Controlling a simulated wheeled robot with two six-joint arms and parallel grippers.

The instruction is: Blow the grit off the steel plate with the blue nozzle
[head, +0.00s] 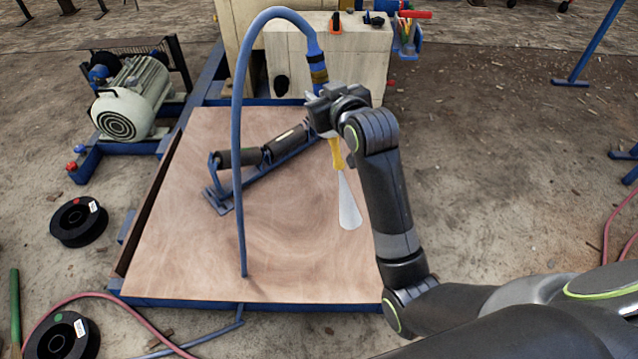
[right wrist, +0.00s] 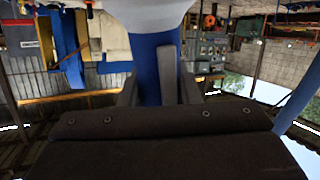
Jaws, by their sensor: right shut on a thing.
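My right gripper (head: 322,106) is shut on the blue nozzle (head: 317,72), above the far right part of a board. In the right wrist view the blue body (right wrist: 150,75) is between the fingers. A blue hose arcs from the nozzle's top down to the board. Below the gripper, a yellow stem (head: 336,153) and a pale flared shape (head: 348,205) point down. No bare steel plate can be made out; the broad board (head: 300,265) looks like brown wood. I cannot make out grit on it. My left gripper is not in view.
A blue frame with dark rollers (head: 240,157) lies on the board, left of the gripper. A wooden box (head: 345,60) with small tools stands behind. A motor (head: 135,100) is at left. Black spools (head: 78,222) lie on the floor. The board's front is mostly clear.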

